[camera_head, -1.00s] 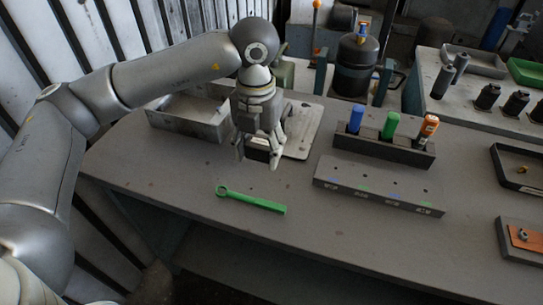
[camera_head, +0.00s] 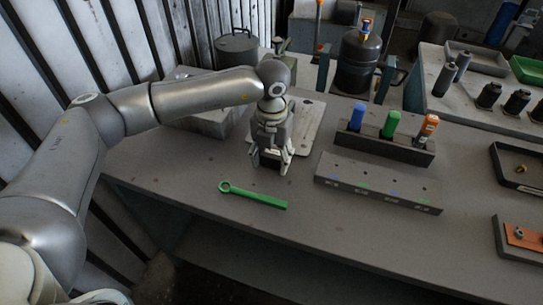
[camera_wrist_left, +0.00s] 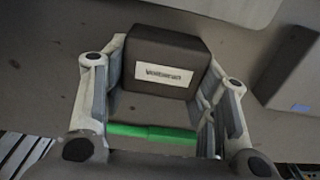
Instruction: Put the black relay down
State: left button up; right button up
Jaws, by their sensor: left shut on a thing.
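The black relay (camera_wrist_left: 165,65) is a dark block with a white label, held between the two fingers of my left gripper (camera_wrist_left: 165,85) in the wrist view. In the head view the relay (camera_head: 269,162) is a dark patch between the fingertips, partly hidden by them. My left gripper (camera_head: 270,166) points down over the bench, in front of the pale metal plate (camera_head: 305,125). It is low over the bench top; I cannot tell whether the relay touches it. My right gripper is in neither view.
A green wrench (camera_head: 253,195) lies just in front of the gripper. A grey slotted block (camera_head: 378,182) and a holder with blue, green and orange cylinders (camera_head: 385,143) stand to the right. A metal box (camera_head: 213,122) is behind left. The bench's front left is clear.

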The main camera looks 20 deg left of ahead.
aim_at(272, 156)
pick_arm(q)
jog(key=shift+f, duration=0.15)
jog(key=o, duration=1.1)
jog(key=shift+c, duration=0.2)
jog(key=shift+r, duration=0.35)
notch_tip(272, 156, up, 12)
jog(key=b, duration=0.1)
jog(key=shift+f, duration=0.15)
